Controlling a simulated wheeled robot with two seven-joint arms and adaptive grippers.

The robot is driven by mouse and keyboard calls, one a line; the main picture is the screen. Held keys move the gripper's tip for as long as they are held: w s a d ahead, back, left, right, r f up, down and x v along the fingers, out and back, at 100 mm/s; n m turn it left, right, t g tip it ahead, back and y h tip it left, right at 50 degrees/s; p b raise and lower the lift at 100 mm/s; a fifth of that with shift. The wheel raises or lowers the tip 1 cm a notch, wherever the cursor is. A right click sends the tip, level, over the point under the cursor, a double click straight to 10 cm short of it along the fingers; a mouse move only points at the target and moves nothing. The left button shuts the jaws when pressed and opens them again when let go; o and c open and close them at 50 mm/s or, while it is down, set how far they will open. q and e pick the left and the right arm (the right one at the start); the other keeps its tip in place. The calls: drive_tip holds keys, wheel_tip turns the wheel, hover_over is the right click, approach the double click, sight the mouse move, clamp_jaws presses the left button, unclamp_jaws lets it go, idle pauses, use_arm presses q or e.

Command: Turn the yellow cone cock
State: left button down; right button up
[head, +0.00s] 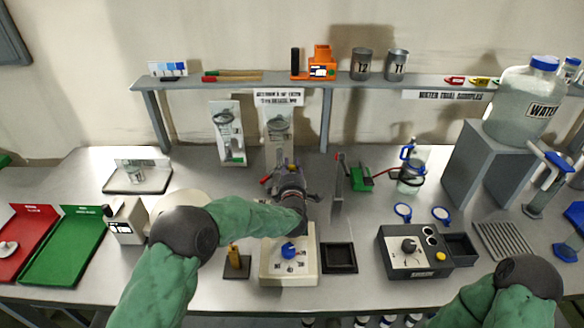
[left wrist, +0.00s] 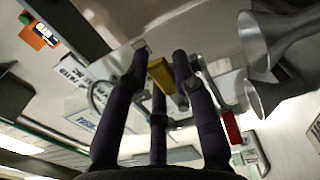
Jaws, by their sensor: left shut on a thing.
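The yellow cone cock (left wrist: 163,74) shows in the left wrist view as a small yellow block between the fingertips of my left gripper (left wrist: 160,66). The dark fingers are closed around it, two on the sides and one between. In the head view my left gripper (head: 287,172) reaches to the glassware at the back middle of the bench, and its wrist and fingers hide the yellow cock there. A red handle (left wrist: 231,127) shows just right of the fingers in the left wrist view. My right gripper is out of view; only part of its arm shows.
A stirrer-like device with a blue knob (head: 289,250) stands below my left wrist. A black control box (head: 413,250) is to the right. A thin grey stand (head: 338,190) rises close to the right of my left gripper. A shelf (head: 430,86) runs above the bench.

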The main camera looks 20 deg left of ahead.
use_arm(q)
drive_tip(key=shift+f, duration=0.1)
drive_tip(key=c, duration=1)
unclamp_jaws()
